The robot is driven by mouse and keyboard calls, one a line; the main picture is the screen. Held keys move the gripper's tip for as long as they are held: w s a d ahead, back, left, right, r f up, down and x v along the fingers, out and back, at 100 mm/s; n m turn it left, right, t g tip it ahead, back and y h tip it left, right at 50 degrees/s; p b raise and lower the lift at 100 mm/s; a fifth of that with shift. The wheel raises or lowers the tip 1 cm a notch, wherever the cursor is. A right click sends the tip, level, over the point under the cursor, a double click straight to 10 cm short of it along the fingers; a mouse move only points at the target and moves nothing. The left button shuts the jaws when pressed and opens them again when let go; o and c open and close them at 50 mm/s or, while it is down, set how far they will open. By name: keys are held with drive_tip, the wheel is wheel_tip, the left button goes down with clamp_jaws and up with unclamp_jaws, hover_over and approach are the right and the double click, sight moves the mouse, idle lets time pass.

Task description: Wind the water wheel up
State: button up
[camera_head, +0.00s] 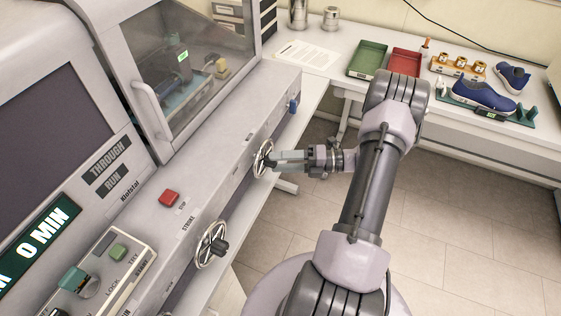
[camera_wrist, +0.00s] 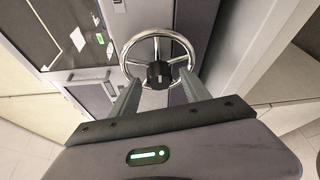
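Two chrome handwheels with dark hubs are on the front of the grey machine. The farther handwheel (camera_head: 262,158) faces my gripper, and the nearer handwheel (camera_head: 211,244) is below the STROKE label. I cannot read a label that says which one is the water wheel. My gripper (camera_head: 276,162) points at the farther wheel. In the wrist view the same wheel (camera_wrist: 159,38) is straight ahead, its dark hub between the fingers. My gripper (camera_wrist: 160,82) is open, one finger on each side of the hub with gaps beside it. I cannot tell whether the tips touch the rim.
A blue knob (camera_head: 293,106) is beyond the farther wheel. A red stop button (camera_head: 169,198) is on the machine's top. A white bench (camera_head: 340,75) at the back holds a green tray (camera_head: 368,58), a red tray (camera_head: 405,62) and blue shoes (camera_head: 483,95). The tiled floor at right is clear.

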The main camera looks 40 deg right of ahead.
drive_tip(key=v, duration=1.7)
drive_tip(key=shift+s+p, duration=0.15)
drive_tip(key=shift+p, duration=0.15)
drive_tip(key=shift+d+r, duration=0.1)
